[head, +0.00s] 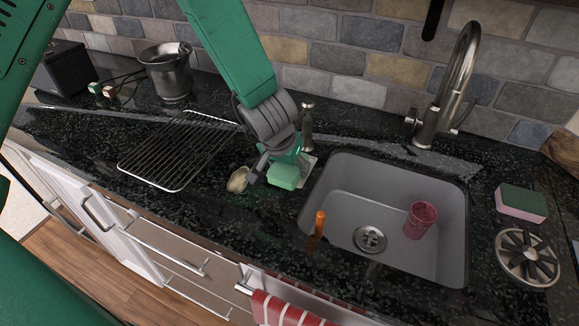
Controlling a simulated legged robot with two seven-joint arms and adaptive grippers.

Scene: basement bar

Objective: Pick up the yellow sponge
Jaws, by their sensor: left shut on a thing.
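My left gripper (270,168) reaches down to the dark counter just left of the sink. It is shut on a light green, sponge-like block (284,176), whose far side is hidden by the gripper. I see no clearly yellow face on this block. A small tan, rounded thing (238,180) lies on the counter just left of the fingers. Another sponge, green on top and pink below (521,203), lies on the counter right of the sink. My right gripper is not in view.
The grey sink (340,205) holds a pink cup (420,219). An orange-handled tool (317,229) stands at its front left edge. A faucet (448,95) rises behind. A wire rack (179,150) and metal pot (168,72) are left; a round black-and-metal trivet (528,257) is right.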

